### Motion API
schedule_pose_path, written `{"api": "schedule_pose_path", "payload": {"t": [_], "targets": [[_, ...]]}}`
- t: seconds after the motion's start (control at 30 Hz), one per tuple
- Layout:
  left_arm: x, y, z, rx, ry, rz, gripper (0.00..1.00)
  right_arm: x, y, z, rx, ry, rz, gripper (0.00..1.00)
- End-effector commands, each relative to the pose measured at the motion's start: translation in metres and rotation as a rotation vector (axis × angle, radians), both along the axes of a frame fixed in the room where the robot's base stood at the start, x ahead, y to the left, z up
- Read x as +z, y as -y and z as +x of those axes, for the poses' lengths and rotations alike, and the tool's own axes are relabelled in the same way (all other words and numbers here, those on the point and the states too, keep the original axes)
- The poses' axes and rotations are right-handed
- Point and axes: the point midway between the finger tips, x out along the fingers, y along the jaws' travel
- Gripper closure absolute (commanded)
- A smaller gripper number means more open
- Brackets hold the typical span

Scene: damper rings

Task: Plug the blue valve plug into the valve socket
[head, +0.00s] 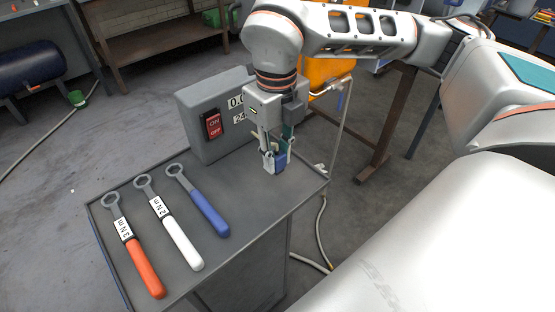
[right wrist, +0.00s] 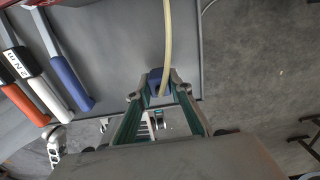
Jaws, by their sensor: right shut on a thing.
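My right gripper (head: 274,156) points down at the far right corner of the grey cart top and is shut on the blue valve plug (head: 277,164). In the right wrist view the blue plug (right wrist: 155,79) sits between the two fingertips, with a pale yellow hose (right wrist: 168,40) passing in front of it. I cannot tell whether the plug touches the cart top. I cannot make out the valve socket for certain in either view. My left gripper is not in view.
The grey cart top (head: 110,235) holds a control box (head: 195,125) with a red ON/OFF switch, close left of my gripper. Orange (head: 140,262), white (head: 182,243) and blue (head: 208,212) ring wrenches lie at the front left. An orange container (head: 325,70) stands behind.

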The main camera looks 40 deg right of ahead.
Motion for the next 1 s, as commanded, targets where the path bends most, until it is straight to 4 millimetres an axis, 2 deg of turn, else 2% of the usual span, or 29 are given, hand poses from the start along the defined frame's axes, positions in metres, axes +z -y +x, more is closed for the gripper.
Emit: {"api": "schedule_pose_path", "payload": {"t": [0.33, 0.5, 0.6, 0.8, 1.0], "targets": [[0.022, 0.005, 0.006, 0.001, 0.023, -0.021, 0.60, 0.094, -0.001, 0.001, -0.002, 0.013, 0.001, 1.00], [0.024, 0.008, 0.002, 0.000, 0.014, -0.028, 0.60, 0.136, 0.000, 0.001, -0.002, 0.010, 0.001, 1.00], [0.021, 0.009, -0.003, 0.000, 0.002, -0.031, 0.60, 0.154, -0.001, 0.000, -0.001, 0.008, 0.001, 1.00], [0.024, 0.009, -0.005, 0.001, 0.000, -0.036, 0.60, 0.175, 0.000, 0.000, -0.001, 0.004, 0.000, 1.00], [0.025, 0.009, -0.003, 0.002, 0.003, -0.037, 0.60, 0.180, 0.000, 0.000, -0.001, 0.002, 0.001, 1.00]]}}
